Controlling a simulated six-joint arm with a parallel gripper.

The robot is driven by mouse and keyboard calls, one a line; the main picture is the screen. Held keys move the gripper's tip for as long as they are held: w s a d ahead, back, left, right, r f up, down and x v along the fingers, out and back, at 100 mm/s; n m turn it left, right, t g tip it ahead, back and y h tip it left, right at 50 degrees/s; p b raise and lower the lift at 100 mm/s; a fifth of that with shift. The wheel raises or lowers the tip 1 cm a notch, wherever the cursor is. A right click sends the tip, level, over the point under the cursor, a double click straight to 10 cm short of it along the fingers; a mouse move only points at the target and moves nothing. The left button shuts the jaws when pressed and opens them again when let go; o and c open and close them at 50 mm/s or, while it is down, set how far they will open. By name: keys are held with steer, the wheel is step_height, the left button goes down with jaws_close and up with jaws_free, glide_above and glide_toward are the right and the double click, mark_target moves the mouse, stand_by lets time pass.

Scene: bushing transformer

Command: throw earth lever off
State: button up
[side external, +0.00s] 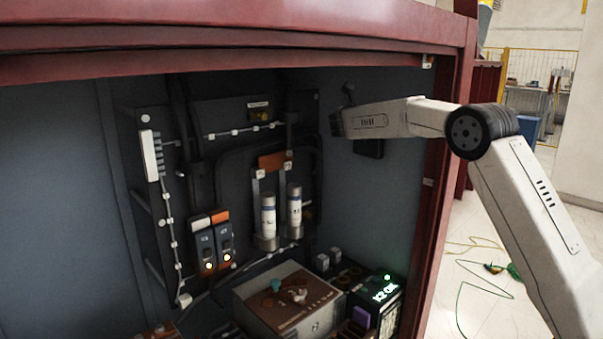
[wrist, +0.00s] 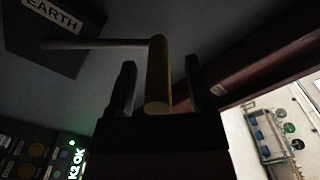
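The earth lever is a grey rod ending in a yellowish handle (wrist: 157,85) in the wrist view. The rod runs left to a dark box (wrist: 60,50) with a label reading EARTH (wrist: 53,14). My gripper (wrist: 160,68) is open, with one dark finger on each side of the handle. A gap shows between the handle and each finger, so it is not clamped. In the side view my gripper (side external: 345,100) is at the cabinet's right inner wall, and my arm hides most of the lever and box.
A black unit with a green K2 OK display (side external: 385,292) stands at the cabinet's lower right, beside a brown-topped box (side external: 290,300). Two white cylinders (side external: 268,215) and two switches (side external: 212,245) are on the back panel. The red cabinet frame (side external: 440,200) borders the opening beside my arm.

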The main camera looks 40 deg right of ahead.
steer(key=shift+f, duration=0.1)
steer(key=a, duration=0.7)
steer(key=shift+a, duration=0.4)
stand_by(0.3)
steer(key=s+a+f+m+t+y, duration=0.1)
steer(key=s+a+f+m+y, duration=0.35)
steer(key=f, duration=0.55)
steer(key=s+a+f+m+t+y, duration=0.1)
steer(key=s+a+f+m+y, duration=0.35)
steer(key=f, duration=0.45)
steer(key=s+a+f+m+y, duration=0.9)
steer(key=s+a+f+m, duration=0.3)
steer(key=s+a+m, duration=0.3)
steer(key=s+m, duration=0.1)
steer(key=m, duration=0.2)
steer(key=shift+s+m+t, duration=0.15)
steer(key=shift+m+t, duration=0.15)
steer(key=shift+m, duration=0.1)
